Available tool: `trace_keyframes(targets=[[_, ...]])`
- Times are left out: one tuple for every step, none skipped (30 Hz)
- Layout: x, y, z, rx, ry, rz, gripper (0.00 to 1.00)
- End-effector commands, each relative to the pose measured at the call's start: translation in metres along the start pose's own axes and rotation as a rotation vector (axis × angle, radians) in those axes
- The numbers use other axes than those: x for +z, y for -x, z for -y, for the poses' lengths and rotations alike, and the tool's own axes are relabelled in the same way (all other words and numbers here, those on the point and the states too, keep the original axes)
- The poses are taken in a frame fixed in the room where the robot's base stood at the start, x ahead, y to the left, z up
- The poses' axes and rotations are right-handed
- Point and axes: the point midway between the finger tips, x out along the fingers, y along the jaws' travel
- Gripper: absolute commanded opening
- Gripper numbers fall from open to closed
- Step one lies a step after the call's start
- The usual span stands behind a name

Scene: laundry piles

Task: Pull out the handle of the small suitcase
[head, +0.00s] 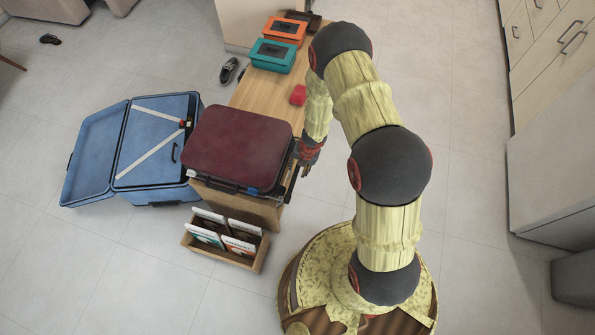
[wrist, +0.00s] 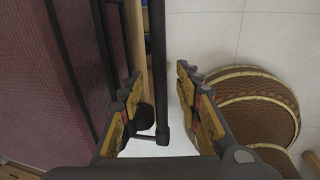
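The small suitcase (head: 238,146) is maroon and lies flat on the end of a wooden bench. Its maroon side also fills the left of the wrist view (wrist: 30,90). A dark handle bar (wrist: 158,60) runs lengthwise in the wrist view, standing a little off the suitcase's edge, with a short rod at its near end. My gripper (head: 307,165) is at the suitcase's right end. In the wrist view my gripper (wrist: 158,82) is open, with the bar between its two fingers. I see a gap on both sides of the bar. In the head view the handle is mostly hidden.
An open blue suitcase (head: 155,150) lies to the left. A wooden box of books (head: 226,242) stands on the floor in front. The bench (head: 262,92) carries a red item (head: 298,95), a teal box (head: 272,55) and an orange box (head: 284,30). Floor at right is clear.

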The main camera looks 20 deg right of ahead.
Motion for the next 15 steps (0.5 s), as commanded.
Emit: trace_keyframes(targets=[[0.0001, -0.008, 0.0002, 0.0, 0.001, 0.0, 0.34], [0.0002, -0.0102, 0.0, 0.0, 0.001, 0.0, 0.34], [0.0001, -0.0126, -0.0001, 0.0, 0.001, 0.0, 0.34], [0.0, -0.0139, -0.0002, 0.0, 0.001, 0.0, 0.34], [0.0, -0.0149, -0.0002, 0.0, 0.001, 0.0, 0.34], [0.0, -0.0158, -0.0003, 0.0, 0.002, 0.0, 0.34], [0.0001, -0.0161, -0.0004, 0.0, 0.002, 0.0, 0.34], [0.0001, -0.0163, -0.0005, 0.0, 0.002, 0.0, 0.34], [0.0001, -0.0162, -0.0005, 0.0, 0.002, 0.0, 0.34], [0.0002, -0.016, -0.0006, 0.0, 0.002, 0.0, 0.34], [0.0002, -0.0159, -0.0006, 0.0, 0.002, 0.0, 0.34], [0.0002, -0.0157, -0.0006, 0.0, 0.002, 0.0, 0.34], [0.0002, -0.0157, -0.0006, 0.0, 0.002, 0.0, 0.34], [0.0002, -0.0156, -0.0006, 0.0, 0.002, 0.0, 0.34], [0.0002, -0.0156, -0.0006, 0.0, 0.002, 0.0, 0.32]])
